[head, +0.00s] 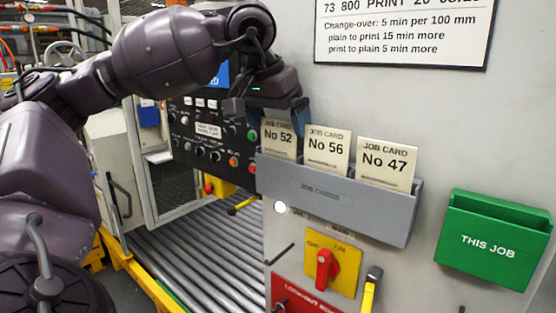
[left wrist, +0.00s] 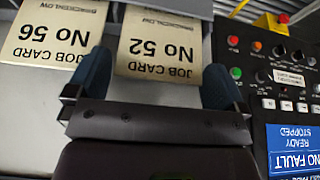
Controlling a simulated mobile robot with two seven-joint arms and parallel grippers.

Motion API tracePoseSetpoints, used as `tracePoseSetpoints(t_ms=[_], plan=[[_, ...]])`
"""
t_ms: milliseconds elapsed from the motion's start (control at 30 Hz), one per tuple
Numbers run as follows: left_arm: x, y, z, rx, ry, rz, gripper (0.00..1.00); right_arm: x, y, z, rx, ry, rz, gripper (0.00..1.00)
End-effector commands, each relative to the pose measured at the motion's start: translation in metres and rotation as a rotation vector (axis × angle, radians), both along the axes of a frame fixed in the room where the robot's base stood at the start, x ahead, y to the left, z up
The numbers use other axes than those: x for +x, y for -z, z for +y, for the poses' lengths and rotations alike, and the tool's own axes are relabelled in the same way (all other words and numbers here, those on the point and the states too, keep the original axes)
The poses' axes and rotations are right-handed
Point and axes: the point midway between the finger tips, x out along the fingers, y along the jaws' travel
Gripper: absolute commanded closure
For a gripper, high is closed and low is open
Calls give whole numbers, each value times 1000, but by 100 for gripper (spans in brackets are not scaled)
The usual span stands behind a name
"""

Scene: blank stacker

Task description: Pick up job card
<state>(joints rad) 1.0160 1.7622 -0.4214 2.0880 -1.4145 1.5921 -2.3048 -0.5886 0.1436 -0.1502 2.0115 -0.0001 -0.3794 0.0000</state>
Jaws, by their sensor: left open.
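Three cream job cards stand in a grey rack labelled JOB CARDS (head: 335,196): No 52 (head: 279,148), No 56 (head: 325,164) and No 47 (head: 387,172), left to right. My left gripper (head: 279,112) is open at the top of card No 52. In the left wrist view, card No 52 (left wrist: 158,62) appears upside down between the spread blue fingers of the left gripper (left wrist: 157,80), and card No 56 (left wrist: 50,45) lies beside it. I cannot tell whether the fingers touch the card. My right gripper is not in view.
A green holder marked THIS JOB (head: 487,243) is on the panel to the right. A red and yellow switch (head: 324,268) is below the rack. A black control panel (head: 205,145) and a roller conveyor (head: 190,250) are to the left.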

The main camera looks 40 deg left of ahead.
Motion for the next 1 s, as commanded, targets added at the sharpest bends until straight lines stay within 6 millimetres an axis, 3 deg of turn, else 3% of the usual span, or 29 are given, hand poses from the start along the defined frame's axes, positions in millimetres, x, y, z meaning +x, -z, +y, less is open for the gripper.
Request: tracePoseSetpoints(t_ms=[100, 400, 767, 1000], plan=[[0, 7, 0, 2, 3, 16, 0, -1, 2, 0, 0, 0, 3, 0], [0, 9, 0, 3, 3, 21, 47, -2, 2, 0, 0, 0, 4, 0], [-3, 4, -1, 4, 4, 23, 48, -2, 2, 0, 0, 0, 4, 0], [-4, -40, -2, -2, 7, 9, 48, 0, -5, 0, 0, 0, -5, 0]])
